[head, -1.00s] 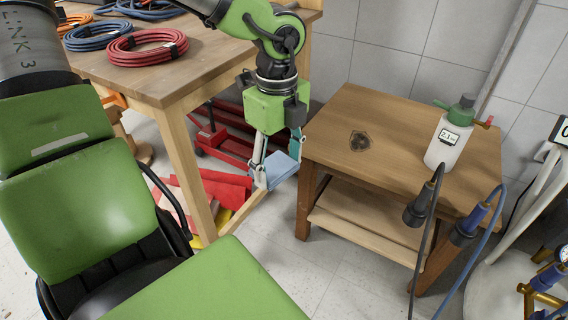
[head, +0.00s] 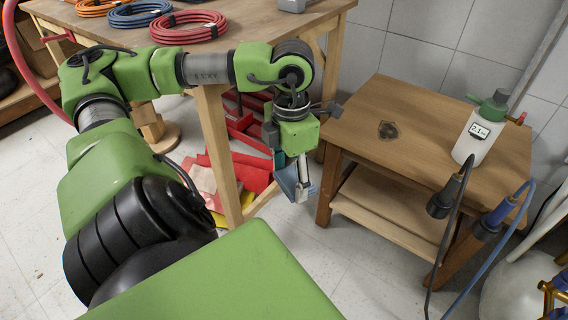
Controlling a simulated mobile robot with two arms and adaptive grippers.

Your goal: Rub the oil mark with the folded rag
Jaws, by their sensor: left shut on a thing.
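The oil mark (head: 388,130) is a dark brown patch on the top of the small wooden side table (head: 440,118), towards its left side. My left gripper (head: 300,194) points down in the gap between the workbench and the side table, left of the table and lower in the picture than the mark. My right gripper is not in view.
A spray bottle (head: 479,130) with a green top stands on the table's right side. Two cabled handles (head: 446,196) hang at the front edge. Coiled hoses (head: 188,26) lie on the workbench (head: 95,32). The tabletop around the mark is clear.

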